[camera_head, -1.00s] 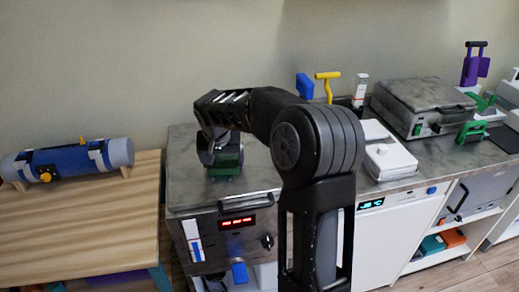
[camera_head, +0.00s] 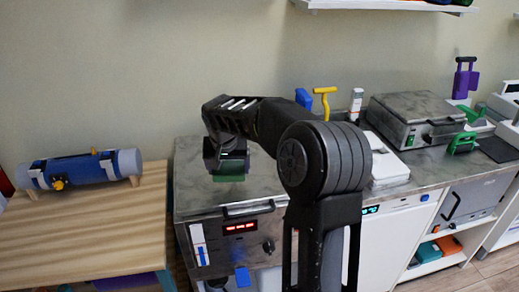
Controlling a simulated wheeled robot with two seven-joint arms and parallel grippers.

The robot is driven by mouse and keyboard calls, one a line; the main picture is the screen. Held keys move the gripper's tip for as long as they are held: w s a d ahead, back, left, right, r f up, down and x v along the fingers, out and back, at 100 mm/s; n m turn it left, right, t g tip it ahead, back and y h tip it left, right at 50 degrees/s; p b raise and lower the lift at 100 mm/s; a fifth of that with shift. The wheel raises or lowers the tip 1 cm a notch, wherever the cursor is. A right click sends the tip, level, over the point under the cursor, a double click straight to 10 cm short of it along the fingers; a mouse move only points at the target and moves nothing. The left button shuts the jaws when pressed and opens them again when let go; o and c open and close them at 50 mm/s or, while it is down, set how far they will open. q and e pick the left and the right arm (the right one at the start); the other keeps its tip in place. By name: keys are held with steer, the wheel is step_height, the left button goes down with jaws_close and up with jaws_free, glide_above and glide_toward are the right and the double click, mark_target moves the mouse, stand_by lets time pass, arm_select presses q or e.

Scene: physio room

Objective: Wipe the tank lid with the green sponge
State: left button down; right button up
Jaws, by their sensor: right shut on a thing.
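The tank is a grey metal unit with a red display on its front, and its flat marbled lid (camera_head: 200,192) is on top. My right gripper (camera_head: 230,166) points down over the lid and is shut on the green sponge (camera_head: 230,178). The sponge is at the middle to back part of the lid; only its lower part shows under the gripper. I cannot tell whether it touches the lid. My right arm hides the right part of the lid. My left gripper is not in view.
A wooden table (camera_head: 90,225) with a blue roller (camera_head: 85,169) stands at the left. Right of the tank are white towels (camera_head: 388,174), a second metal unit (camera_head: 415,115) and a green clamp-like item (camera_head: 463,143). A wall shelf (camera_head: 385,7) hangs above.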

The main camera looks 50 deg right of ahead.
mark_target(228, 165)
step_height(228, 165, up, 3)
steer(key=shift+f+p, duration=0.15)
steer(key=shift+p, duration=0.65)
steer(key=shift+r, duration=0.35)
